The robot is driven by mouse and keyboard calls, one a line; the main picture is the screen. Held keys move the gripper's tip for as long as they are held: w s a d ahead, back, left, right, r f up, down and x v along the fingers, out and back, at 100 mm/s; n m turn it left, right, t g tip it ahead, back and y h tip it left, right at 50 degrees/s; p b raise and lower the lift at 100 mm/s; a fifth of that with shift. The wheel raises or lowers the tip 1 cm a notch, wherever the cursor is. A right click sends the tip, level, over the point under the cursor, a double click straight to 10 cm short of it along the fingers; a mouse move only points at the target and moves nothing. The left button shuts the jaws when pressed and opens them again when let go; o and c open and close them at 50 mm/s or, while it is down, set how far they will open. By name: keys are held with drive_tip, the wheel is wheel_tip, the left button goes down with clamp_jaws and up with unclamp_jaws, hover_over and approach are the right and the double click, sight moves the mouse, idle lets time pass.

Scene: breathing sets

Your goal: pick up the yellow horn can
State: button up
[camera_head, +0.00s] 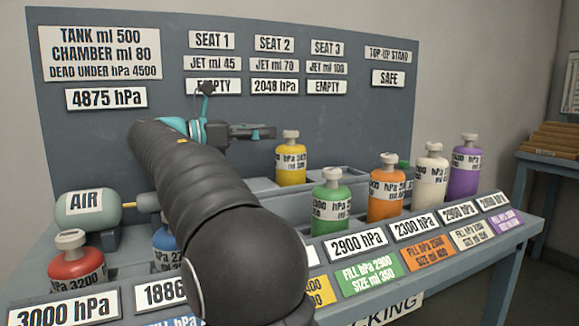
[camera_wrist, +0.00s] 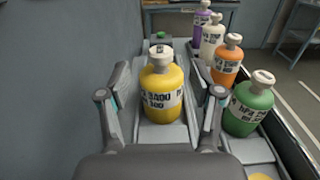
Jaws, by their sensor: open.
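The yellow can (camera_head: 291,165) with a pale cap stands upright in the grey rack below the SEAT 2 signs. In the wrist view the yellow can (camera_wrist: 161,88) appears upright ahead, framed between my two fingers. My gripper (camera_head: 268,132) is open and empty, just left of the can's cap in the head view. Its fingers show at left and right in the wrist view (camera_wrist: 160,97), with visible space on both sides of the can. Neither finger visibly touches it. My arm hides part of the bench and rack in the head view.
Green (camera_head: 332,200), orange (camera_head: 387,190), white (camera_head: 430,178) and purple (camera_head: 465,166) cans stand in the front row. The green can (camera_wrist: 249,103) is close to my right finger. The panel (camera_head: 350,120) rises behind. A red can (camera_head: 76,268) and AIR tank (camera_head: 88,215) are left.

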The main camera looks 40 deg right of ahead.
sight(291, 132)
drive_tip(key=shift+f+b+x, duration=0.15)
drive_tip(key=shift+x, duration=1.7)
drive_tip(key=shift+f+b+x, duration=0.15)
drive_tip(key=shift+x, duration=1.65)
clamp_jaws()
